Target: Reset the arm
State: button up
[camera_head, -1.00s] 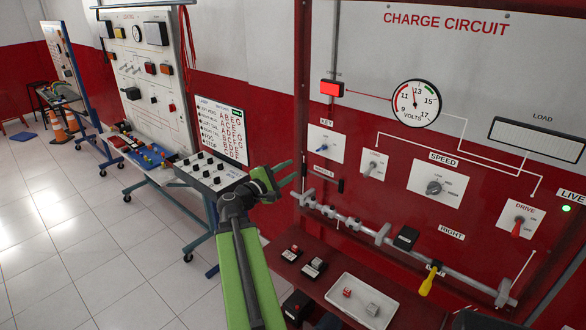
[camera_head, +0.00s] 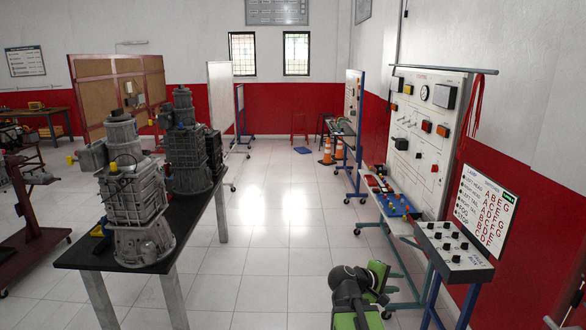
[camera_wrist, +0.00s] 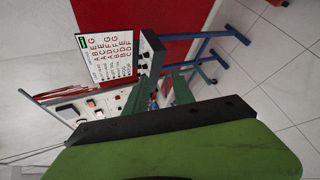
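My arm is folded low at the bottom of the head view, with a green and black part (camera_head: 352,290) showing. My gripper (camera_wrist: 165,78) shows in the wrist view as two dark green fingers on a black bar, in front of a green body. The fingers stand apart with a gap between them, and nothing is held.
A black table (camera_head: 75,255) with two large gearboxes (camera_head: 135,205) stands left. On the right are a control box (camera_head: 455,245) on a blue stand, a white letter chart (camera_head: 485,210) and a panel board (camera_head: 425,130). The tiled floor (camera_head: 275,225) between is clear.

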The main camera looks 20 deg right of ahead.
jog(key=a+f+m+y, duration=0.1)
jog(key=a+f+y, duration=0.3)
jog(key=a, duration=0.7)
jog(key=a+f+m+y, duration=0.1)
jog(key=a+f+y, duration=0.2)
jog(key=a+f, duration=0.5)
jog(key=s+a+f+m+g+y, duration=0.1)
jog(key=s+a+m+g+y, duration=0.2)
jog(key=a, duration=1)
jog(key=shift+s+a+y, duration=0.2)
jog(key=shift+s+y, duration=0.65)
jog(key=shift+y, duration=0.25)
